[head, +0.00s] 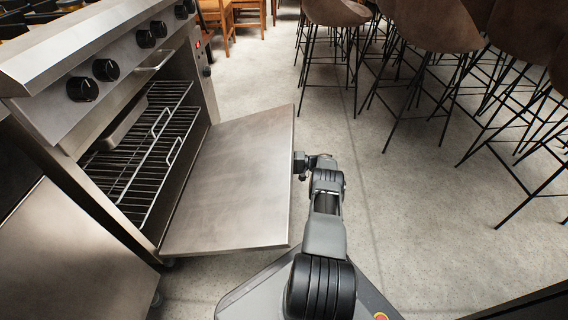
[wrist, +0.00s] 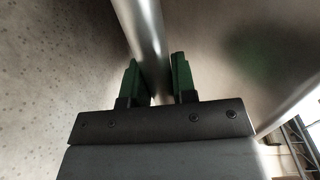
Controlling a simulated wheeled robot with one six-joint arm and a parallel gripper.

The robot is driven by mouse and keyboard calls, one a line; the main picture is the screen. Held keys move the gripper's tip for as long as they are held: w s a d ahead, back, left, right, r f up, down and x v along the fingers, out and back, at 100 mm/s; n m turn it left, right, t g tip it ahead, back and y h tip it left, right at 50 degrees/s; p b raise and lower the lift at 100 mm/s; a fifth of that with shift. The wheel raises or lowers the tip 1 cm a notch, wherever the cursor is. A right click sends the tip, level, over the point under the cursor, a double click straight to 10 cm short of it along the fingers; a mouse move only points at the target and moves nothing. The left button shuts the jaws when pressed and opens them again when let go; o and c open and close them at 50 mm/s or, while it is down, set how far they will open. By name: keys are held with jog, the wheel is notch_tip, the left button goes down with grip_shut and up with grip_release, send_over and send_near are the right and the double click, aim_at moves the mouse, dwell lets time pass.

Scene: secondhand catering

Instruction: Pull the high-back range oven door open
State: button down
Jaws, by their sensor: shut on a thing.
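The high-back range (head: 120,65) stands at the left in the head view, with a row of black knobs. Its oven door (head: 230,180) is hinged along the bottom and swung far down, lying close to flat, with the oven cavity exposed. My gripper (head: 300,164) is at the door's outer edge. In the wrist view, the two green fingers of my gripper (wrist: 154,78) are on either side of the round metal door handle (wrist: 142,40), shut on it. In the head view the handle is hidden by the door's edge.
Wire racks (head: 140,150) and a shallow tray (head: 126,122) sit inside the oven. Brown bar stools (head: 440,25) with thin black legs crowd the upper right. Wooden chairs (head: 218,20) stand at the back. The grey floor (head: 430,235) right of my arm is clear.

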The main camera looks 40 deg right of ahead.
jog(key=c, duration=0.9)
grip_release()
jog(key=shift+d, duration=0.1)
jog(key=shift+v, duration=3.75)
